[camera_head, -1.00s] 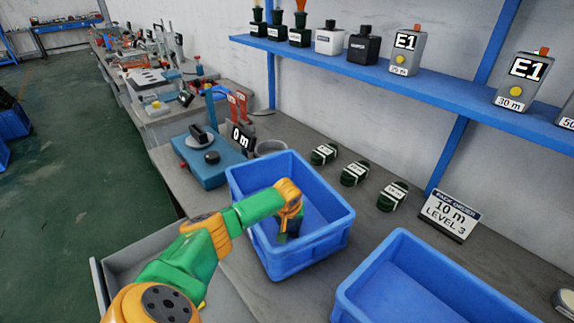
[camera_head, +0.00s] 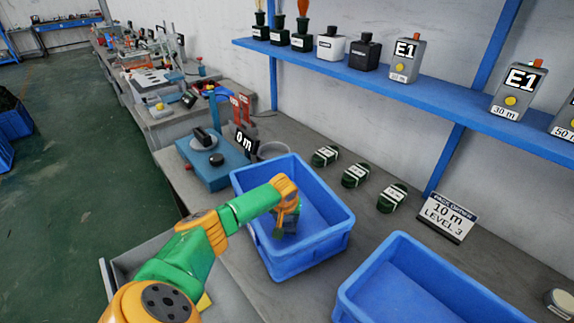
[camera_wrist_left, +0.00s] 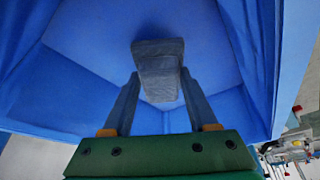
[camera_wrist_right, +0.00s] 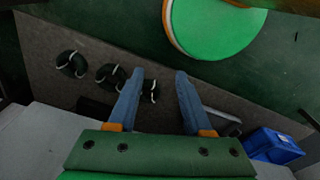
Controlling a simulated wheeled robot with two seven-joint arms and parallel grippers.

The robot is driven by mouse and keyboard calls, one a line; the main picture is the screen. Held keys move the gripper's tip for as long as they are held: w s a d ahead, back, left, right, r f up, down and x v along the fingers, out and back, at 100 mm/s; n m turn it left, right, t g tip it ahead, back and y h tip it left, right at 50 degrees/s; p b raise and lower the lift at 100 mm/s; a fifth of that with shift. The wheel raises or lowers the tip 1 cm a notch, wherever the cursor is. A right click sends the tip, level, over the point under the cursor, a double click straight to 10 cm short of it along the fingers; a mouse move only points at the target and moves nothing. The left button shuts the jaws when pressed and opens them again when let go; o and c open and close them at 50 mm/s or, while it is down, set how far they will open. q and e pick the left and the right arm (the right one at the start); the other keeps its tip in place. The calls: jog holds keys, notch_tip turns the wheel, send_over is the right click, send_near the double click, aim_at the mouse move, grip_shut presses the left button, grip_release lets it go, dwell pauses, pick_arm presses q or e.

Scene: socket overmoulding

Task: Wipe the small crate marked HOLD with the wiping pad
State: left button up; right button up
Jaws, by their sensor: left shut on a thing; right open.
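My left gripper (camera_head: 286,222) reaches down into a blue crate (camera_head: 315,256) on the bench. In the left wrist view it is shut on a grey block, which looks like the wiping pad (camera_wrist_left: 158,60), inside blue walls. I cannot tell whether the pad touches the crate. No HOLD marking shows on this crate or on the second blue crate (camera_head: 365,298) at the lower right. My right gripper (camera_wrist_right: 157,75) is outside the head view; its own wrist view shows it open with nothing between its fingers, dark coils beyond.
Three dark green coils (camera_head: 355,175) lie behind the crate, beside a pack order sign (camera_head: 448,217). A teal device (camera_head: 207,165) with a 0 m display stands left of the crate. A blue shelf (camera_head: 420,90) runs above the bench.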

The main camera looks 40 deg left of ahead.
pick_arm(q)
notch_tip(320, 180, up, 4)
jog(key=p, duration=0.3)
jog(key=shift+s+f, duration=0.1)
jog(key=shift+f, duration=0.1)
jog(key=shift+r+p, duration=0.55)
jog(key=shift+p, duration=0.05)
jog(key=shift+d, duration=0.1)
